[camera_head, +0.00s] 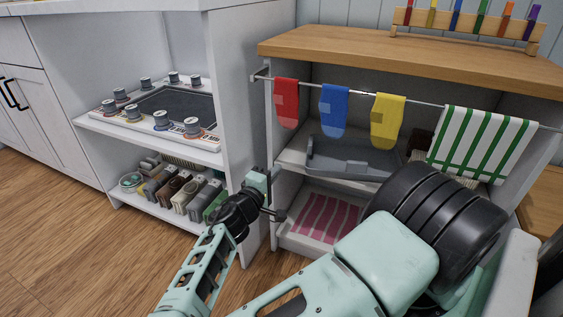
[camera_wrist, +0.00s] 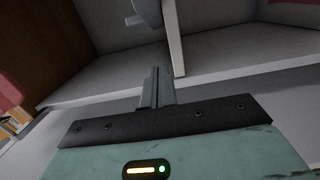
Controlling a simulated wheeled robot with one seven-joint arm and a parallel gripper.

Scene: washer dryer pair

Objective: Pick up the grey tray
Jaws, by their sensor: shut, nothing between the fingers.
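The grey tray (camera_head: 345,165) sits on the middle shelf of the open unit under the wooden top in the head view. Its right part is partly hidden by my arm and the hanging cloths are in front of and above it. My gripper (camera_head: 277,176) is at the left front edge of that unit, left of the tray and apart from it. In the wrist view its fingers (camera_wrist: 157,88) are shut together with nothing between them. A grey rounded shape at the top of the wrist view may be part of the tray; I cannot tell.
Red (camera_head: 286,103), blue (camera_head: 334,108) and yellow (camera_head: 387,120) cloths and a green-striped towel (camera_head: 480,138) hang from a rail (camera_head: 350,93) across the opening. A pink striped cloth (camera_head: 325,217) lies on the shelf below. A white side panel (camera_head: 240,110) stands left of my gripper.

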